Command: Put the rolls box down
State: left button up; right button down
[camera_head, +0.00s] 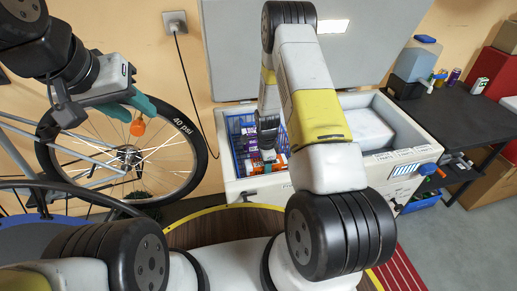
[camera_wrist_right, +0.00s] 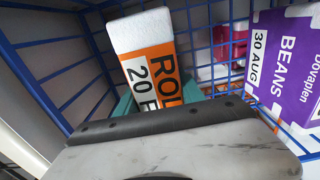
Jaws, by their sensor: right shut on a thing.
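The rolls box (camera_wrist_right: 150,62), orange and white with "ROL" and "20" readable, is inside a blue wire basket in the right wrist view. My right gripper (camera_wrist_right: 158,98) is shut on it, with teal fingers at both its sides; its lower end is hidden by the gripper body. Whether the box touches the basket floor is not visible. In the head view my right arm reaches down into the blue basket (camera_head: 235,148) at the left of the open white chest freezer (camera_head: 300,185). My left gripper (camera_head: 130,108) is in front of the bicycle wheel; its finger gap is unclear.
A purple beans box (camera_wrist_right: 288,62) stands in the basket right of the rolls box, with a pink item (camera_wrist_right: 230,42) behind. The freezer lid (camera_head: 230,60) is raised. A bicycle wheel (camera_head: 185,185) stands left; a dark table (camera_head: 455,115) with bottles and cans stands right.

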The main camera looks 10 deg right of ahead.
jog(key=shift+f, duration=0.15)
jog(key=c, duration=0.7)
grip_release()
notch_tip(320, 180, up, 12)
jog(key=shift+r, duration=0.1)
jog(key=s+a+r+n+t+y, duration=0.15)
jog(key=s+r+n, duration=0.25)
jog(key=r, duration=0.8)
jog(key=s+r+n+t, duration=0.2)
jog(key=s+r+n, duration=0.15)
jog(key=r, duration=0.95)
jog(key=s+r+n+t, duration=0.1)
jog(key=s+r+n, duration=0.2)
jog(key=s, duration=0.2)
jog(key=s+r+n, duration=0.4)
jog(key=s, duration=0.2)
jog(key=s+r+n+t, duration=0.1)
jog(key=s+r+n, duration=0.2)
jog(key=s, duration=0.2)
jog(key=shift+s+a+r+n+t+y, duration=0.25)
jog(key=shift+a+r+n+t+y, duration=0.1)
jog(key=shift+a+r, duration=0.05)
